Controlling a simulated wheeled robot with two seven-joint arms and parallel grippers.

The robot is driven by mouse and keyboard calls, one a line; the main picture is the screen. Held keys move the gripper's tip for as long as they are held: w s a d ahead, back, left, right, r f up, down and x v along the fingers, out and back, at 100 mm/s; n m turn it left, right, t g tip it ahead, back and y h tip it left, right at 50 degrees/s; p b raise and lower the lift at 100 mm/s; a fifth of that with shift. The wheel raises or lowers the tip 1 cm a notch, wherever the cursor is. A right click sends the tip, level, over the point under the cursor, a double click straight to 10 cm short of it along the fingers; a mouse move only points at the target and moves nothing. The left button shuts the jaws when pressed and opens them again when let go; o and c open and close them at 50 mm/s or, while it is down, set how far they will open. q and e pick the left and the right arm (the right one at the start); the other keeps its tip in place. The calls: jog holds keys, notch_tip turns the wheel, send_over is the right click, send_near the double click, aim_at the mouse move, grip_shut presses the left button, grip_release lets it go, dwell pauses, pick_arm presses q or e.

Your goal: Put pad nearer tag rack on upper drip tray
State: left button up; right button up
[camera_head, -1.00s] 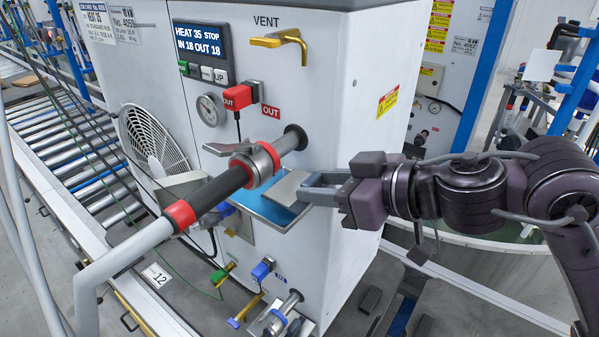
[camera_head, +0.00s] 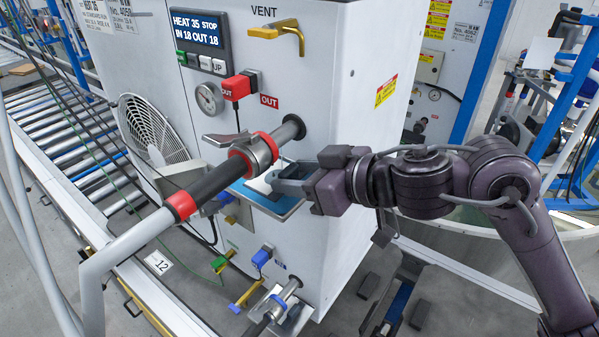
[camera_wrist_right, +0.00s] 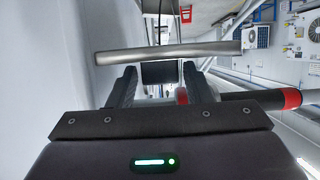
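The pad (camera_head: 259,186) is a flat, pale grey plate, partly hidden by the pipe and my gripper. In the head view it is over the blue upper drip tray (camera_head: 284,211), and I cannot tell whether it touches the tray. In the right wrist view the pad (camera_wrist_right: 170,53) shows edge-on as a light bar beyond the fingertips. My right gripper (camera_head: 282,178) reaches in from the right, its fingers (camera_wrist_right: 161,80) closed around a dark block at the pad. My left gripper is not in view. I cannot make out a tag rack.
A pipe with a black sleeve and red collars (camera_head: 205,185) crosses in front of the tray, close to the fingertips. The white cabinet (camera_head: 340,130) stands behind. Below are a green valve (camera_head: 218,264) and a lower pipe (camera_head: 285,293). A roller conveyor (camera_head: 60,140) runs at left.

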jog(key=shift+o, duration=1)
jog(key=shift+d+r, duration=0.1)
jog(key=shift+r, duration=0.25)
jog(key=shift+s+d, duration=0.2)
jog(key=shift+d, duration=0.1)
jog(key=b+v, duration=0.2)
jog(key=v, duration=0.9)
jog(key=shift+s, duration=0.2)
